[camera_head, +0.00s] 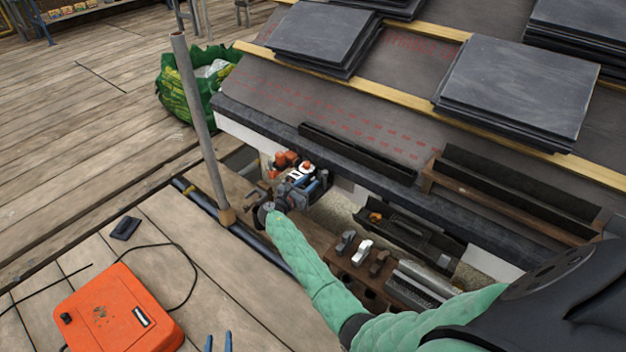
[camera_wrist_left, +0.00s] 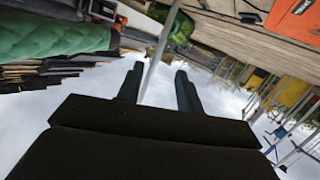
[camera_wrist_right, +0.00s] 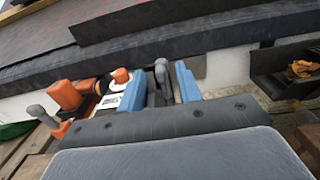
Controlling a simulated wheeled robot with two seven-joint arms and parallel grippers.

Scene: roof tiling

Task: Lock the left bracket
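A small clamp-like assembly with orange grips (camera_head: 287,158) and a white plate (camera_wrist_right: 108,103) sits below the roof edge. I take it for the left bracket. A grey upright lever (camera_wrist_right: 161,72) with a rounded top stands beside it. My right gripper (camera_head: 305,186) is at this assembly. In the right wrist view its blue fingers (camera_wrist_right: 160,88) are apart, one on each side of the lever; contact is not clear. A grey knob (camera_wrist_right: 37,112) shows further left. My left gripper (camera_head: 217,342) is open and empty at the bottom of the head view, away from the bracket. Its fingers (camera_wrist_left: 159,85) point into free space.
A grey metal pole (camera_head: 199,130) stands left of the assembly. Slate stacks (camera_head: 518,90) lie on the roof. A dark trough (camera_head: 408,235) and a wooden holder with handles (camera_head: 352,270) are to the right. An orange case (camera_head: 118,312) with a cable lies on the deck.

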